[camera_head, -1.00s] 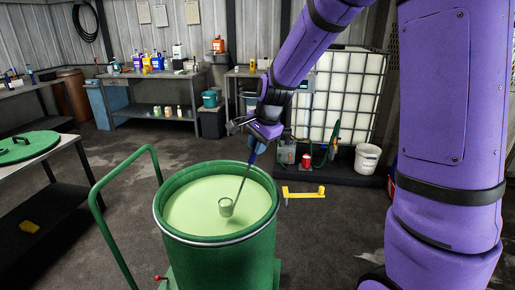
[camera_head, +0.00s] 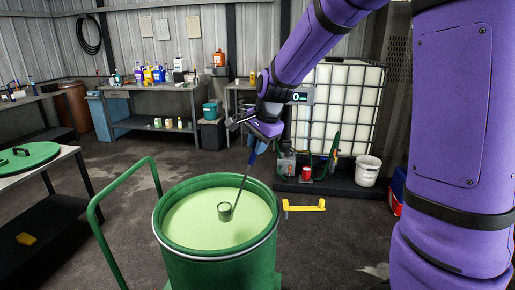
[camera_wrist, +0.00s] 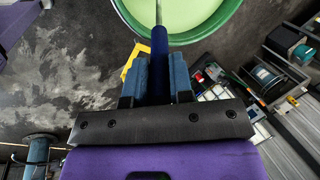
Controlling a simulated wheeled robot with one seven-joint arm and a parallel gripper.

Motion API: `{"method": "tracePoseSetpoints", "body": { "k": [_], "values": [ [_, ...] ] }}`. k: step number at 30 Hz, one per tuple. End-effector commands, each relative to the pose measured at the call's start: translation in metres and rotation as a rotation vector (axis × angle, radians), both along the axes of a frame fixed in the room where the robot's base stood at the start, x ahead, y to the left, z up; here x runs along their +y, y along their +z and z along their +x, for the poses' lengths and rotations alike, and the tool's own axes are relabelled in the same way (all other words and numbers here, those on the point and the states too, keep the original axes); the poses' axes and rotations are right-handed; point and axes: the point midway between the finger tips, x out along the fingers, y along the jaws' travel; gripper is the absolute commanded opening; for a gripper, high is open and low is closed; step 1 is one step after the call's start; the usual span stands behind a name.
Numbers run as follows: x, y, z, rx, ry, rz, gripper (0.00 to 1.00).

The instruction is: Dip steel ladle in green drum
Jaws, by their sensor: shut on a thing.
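The green drum (camera_head: 215,252) stands open in the centre foreground of the head view, filled with pale green liquid (camera_head: 190,215). My gripper (camera_head: 255,136) is above and behind the drum's right rim, shut on the blue handle of the steel ladle (camera_head: 240,192). The ladle slants down to the left, and its cup (camera_head: 225,212) is over the liquid inside the rim. I cannot tell whether the cup's bottom touches the liquid. In the wrist view, my gripper's fingers (camera_wrist: 159,75) close around the blue handle; the drum's rim (camera_wrist: 225,15) shows at the top, and the cup is out of frame.
A green tubular handle (camera_head: 125,185) rises left of the drum. A table with a green lid (camera_head: 28,157) is at the left. A yellow tool (camera_head: 304,207) lies right of the drum. A white bucket (camera_head: 367,170) and a caged tank (camera_head: 338,105) stand behind.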

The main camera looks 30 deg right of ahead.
Motion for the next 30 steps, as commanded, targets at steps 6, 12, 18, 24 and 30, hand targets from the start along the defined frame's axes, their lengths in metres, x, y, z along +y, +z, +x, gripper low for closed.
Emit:
{"method": "tracePoseSetpoints", "body": {
  "k": [6,12,18,24,30],
  "values": [
    [0.0,0.01,0.0,-0.002,-0.001,0.0,0.0],
    [0.0,0.019,0.0,-0.003,-0.001,0.0,0.0],
    [0.0,0.027,0.0,-0.003,-0.001,0.0,0.0],
    [0.0,0.035,0.0,-0.002,0.0,0.001,0.0],
    [0.0,0.044,0.001,-0.003,0.0,0.0,0.0]
  ]
}}
